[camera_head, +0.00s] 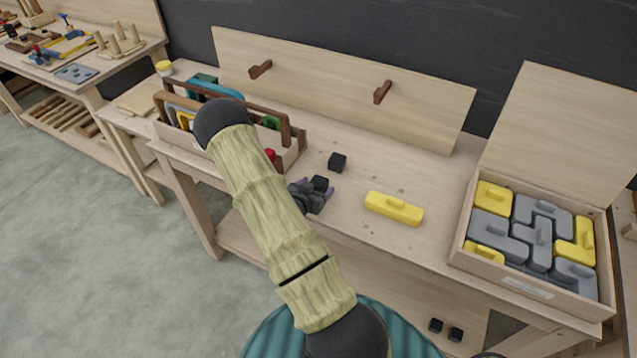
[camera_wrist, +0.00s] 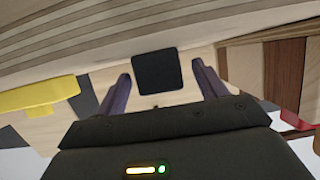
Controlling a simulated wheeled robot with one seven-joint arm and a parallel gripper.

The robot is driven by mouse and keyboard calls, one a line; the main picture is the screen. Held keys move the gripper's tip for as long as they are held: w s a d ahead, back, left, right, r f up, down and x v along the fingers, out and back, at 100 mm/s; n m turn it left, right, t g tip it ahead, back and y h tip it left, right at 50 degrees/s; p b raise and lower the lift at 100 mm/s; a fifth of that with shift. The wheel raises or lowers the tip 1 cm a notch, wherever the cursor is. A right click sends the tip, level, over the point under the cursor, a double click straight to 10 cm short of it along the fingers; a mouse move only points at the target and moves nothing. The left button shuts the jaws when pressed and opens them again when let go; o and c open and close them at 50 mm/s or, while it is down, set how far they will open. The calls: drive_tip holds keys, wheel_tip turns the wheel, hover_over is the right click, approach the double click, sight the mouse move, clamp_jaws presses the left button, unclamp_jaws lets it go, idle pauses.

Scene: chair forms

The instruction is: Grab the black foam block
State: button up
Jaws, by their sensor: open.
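A wooden tool caddy (camera_head: 290,155) stands left of my gripper. A yellow block (camera_head: 394,208) lies to the right, and a box of grey and yellow forms (camera_head: 462,232) stands farther right. A backboard with pegs (camera_head: 330,88) rises behind. Two small dark blocks (camera_head: 455,334) lie low beneath the bench.

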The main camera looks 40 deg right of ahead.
sight(318, 181)
drive_tip(key=shift+x, duration=1.1)
drive_tip(key=c, duration=1)
drive_tip(key=shift+c, duration=0.2)
drive_tip(key=shift+r, duration=0.1)
wheel_tip(318, 181, up, 10)
drive_tip(key=shift+f+b, duration=0.1)
drive_tip(key=shift+b, duration=0.85)
